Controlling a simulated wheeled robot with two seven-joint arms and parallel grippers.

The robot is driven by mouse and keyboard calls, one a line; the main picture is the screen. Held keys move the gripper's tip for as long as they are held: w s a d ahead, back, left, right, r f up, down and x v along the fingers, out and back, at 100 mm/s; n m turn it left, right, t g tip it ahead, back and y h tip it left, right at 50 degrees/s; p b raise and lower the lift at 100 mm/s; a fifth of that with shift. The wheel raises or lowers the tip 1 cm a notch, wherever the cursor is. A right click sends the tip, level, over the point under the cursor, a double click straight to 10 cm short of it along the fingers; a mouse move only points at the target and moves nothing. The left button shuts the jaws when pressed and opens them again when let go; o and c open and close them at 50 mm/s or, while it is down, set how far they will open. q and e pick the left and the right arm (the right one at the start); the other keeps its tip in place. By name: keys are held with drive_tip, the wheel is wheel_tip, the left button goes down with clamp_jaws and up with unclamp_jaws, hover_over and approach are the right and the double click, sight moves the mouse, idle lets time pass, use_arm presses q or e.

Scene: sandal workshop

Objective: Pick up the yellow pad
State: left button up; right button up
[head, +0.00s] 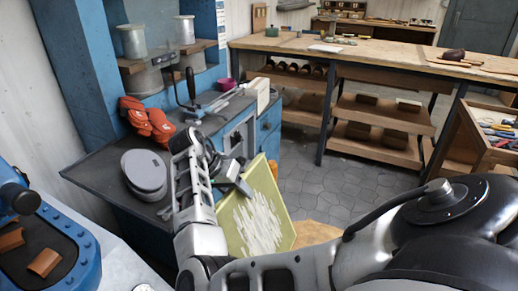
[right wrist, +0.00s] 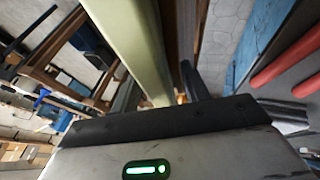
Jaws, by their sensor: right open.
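The yellow pad (head: 261,208) is a pale yellow-green slab with a white streaked patch on its face. It stands tilted beside the blue bench's right end in the head view. My right gripper (head: 240,178) is open at its upper left edge. In the right wrist view the yellow pad (right wrist: 132,38) is seen edge-on, running down to the gripper, with a dark finger just right of it. The other finger is mostly hidden, and I cannot tell whether either finger touches the pad. My left gripper is not in view.
The dark bench top (head: 112,178) holds grey discs (head: 145,172), red-orange clamp-like items (head: 148,120) and a lever tool (head: 192,97). A blue machine (head: 62,240) stands at the lower left. A long wooden workbench (head: 385,57) stands behind.

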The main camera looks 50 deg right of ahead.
clamp_jaws()
drive_tip(key=shift+w+a, duration=0.1)
idle(1.2)
drive_tip(key=shift+w+r, duration=0.1)
drive_tip(key=shift+r, duration=0.2)
